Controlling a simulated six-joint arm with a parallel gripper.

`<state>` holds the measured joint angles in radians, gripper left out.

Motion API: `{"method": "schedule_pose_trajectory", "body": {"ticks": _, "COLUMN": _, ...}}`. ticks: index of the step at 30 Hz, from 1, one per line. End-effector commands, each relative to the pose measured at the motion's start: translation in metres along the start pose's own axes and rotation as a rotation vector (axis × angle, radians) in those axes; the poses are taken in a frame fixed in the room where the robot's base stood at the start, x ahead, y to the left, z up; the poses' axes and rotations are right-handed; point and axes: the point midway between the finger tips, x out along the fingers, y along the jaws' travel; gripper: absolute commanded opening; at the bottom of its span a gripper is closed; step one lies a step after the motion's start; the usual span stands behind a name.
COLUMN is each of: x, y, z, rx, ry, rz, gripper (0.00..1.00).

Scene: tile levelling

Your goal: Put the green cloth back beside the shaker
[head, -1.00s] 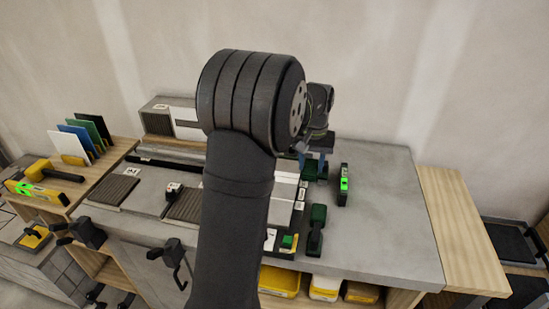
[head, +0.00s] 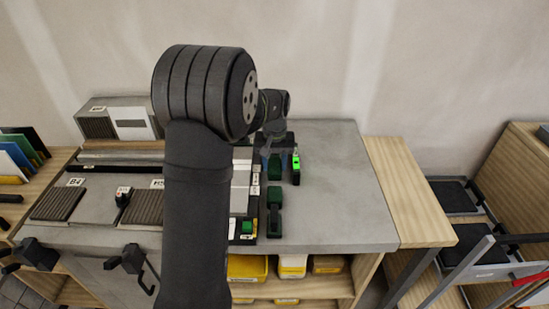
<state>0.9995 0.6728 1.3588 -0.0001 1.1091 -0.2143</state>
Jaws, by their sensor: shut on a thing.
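My gripper (head: 274,147) is at the back right of the grey workbench (head: 335,200), partly hidden by my own arm. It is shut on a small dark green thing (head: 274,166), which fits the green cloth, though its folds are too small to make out. The green thing is low over the bench; I cannot tell whether it touches it. A black device with a bright green face (head: 296,163) stands just right of it. I cannot pick out the shaker for certain.
A dark green two-lobed tool (head: 274,212) lies in front of my gripper. A small green block (head: 248,226) sits to its left. Yellow bins (head: 247,267) are under the bench. The bench's right part is clear. A wooden side table (head: 410,190) adjoins it.

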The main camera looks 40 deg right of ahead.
Motion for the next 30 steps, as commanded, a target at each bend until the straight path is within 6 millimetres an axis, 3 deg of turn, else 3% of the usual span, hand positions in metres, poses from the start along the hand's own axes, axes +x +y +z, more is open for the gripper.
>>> {"method": "schedule_pose_trajectory", "body": {"ticks": 30, "x": 0.015, "y": 0.000, "z": 0.000, "rx": 0.000, "ry": -0.001, "rz": 0.000, "gripper": 0.18}}
